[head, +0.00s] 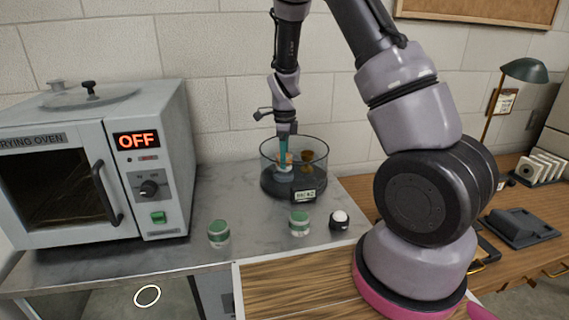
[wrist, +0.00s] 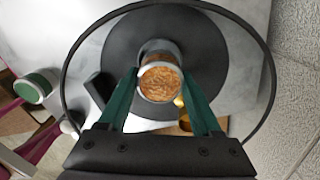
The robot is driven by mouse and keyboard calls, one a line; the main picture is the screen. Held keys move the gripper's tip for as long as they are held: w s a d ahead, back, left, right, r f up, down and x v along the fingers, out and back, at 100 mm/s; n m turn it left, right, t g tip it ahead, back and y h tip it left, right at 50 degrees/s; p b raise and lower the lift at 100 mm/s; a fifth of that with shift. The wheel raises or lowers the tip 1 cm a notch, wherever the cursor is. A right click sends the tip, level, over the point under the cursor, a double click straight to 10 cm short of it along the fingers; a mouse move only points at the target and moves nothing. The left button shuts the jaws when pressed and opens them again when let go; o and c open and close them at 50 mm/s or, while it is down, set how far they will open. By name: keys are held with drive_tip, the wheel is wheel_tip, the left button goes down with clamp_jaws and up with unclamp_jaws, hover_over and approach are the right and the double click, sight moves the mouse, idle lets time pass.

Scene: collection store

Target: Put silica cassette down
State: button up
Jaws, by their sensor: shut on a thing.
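My gripper (head: 286,150) reaches down into a round glass vessel (head: 269,178) on the grey bench. Its green fingers are shut on a silica cassette (head: 284,166), a pale cup with orange-brown granules on top. The wrist view shows the cassette (wrist: 161,84) between the fingertips (wrist: 161,88), over the vessel's dark round plate (wrist: 120,50) and inside its rim. Whether the cassette touches the plate cannot be told. An amber object (head: 307,160) is in the vessel to the right, partly visible as yellow in the wrist view.
Two green-lidded jars (head: 218,233) (head: 299,222) and a small black item with a white ball (head: 340,219) stand in front of the vessel. A drying oven (head: 164,160) reading OFF is at left, with a knobbed lid (head: 70,97) on top. Bench between oven and vessel is clear.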

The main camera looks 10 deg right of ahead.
drive_tip(key=shift+f, duration=1.15)
drive_tip(key=shift+f, duration=0.3)
drive_tip(key=o, duration=1.4)
